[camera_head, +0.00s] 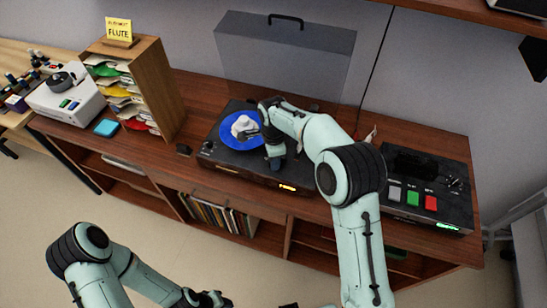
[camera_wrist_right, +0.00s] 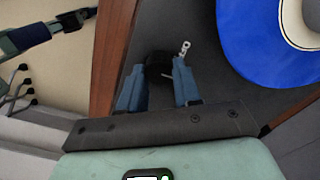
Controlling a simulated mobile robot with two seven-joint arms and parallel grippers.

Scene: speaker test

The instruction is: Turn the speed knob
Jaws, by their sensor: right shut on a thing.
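The record player (camera_head: 215,142) stands on the wooden cabinet with a blue record on it. The speed knob, which I take to be the round black knob (camera_wrist_right: 158,66), sits on its dark top. My right gripper (camera_head: 276,158) reaches down at the front right of the record and hides the knob in the head view. In the right wrist view its two blue fingers (camera_wrist_right: 157,74) are shut on the knob from both sides. My left gripper (camera_head: 208,299) is low at the bottom edge of the head view, away from the cabinet; its jaws are unclear.
The blue record (camera_head: 229,143) lies close beside my right gripper. A dark device with coloured buttons (camera_head: 413,198) stands to the right. A wooden sorter (camera_head: 149,85) and a white machine (camera_head: 62,100) stand to the left. A grey translucent lid (camera_head: 287,55) rises behind.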

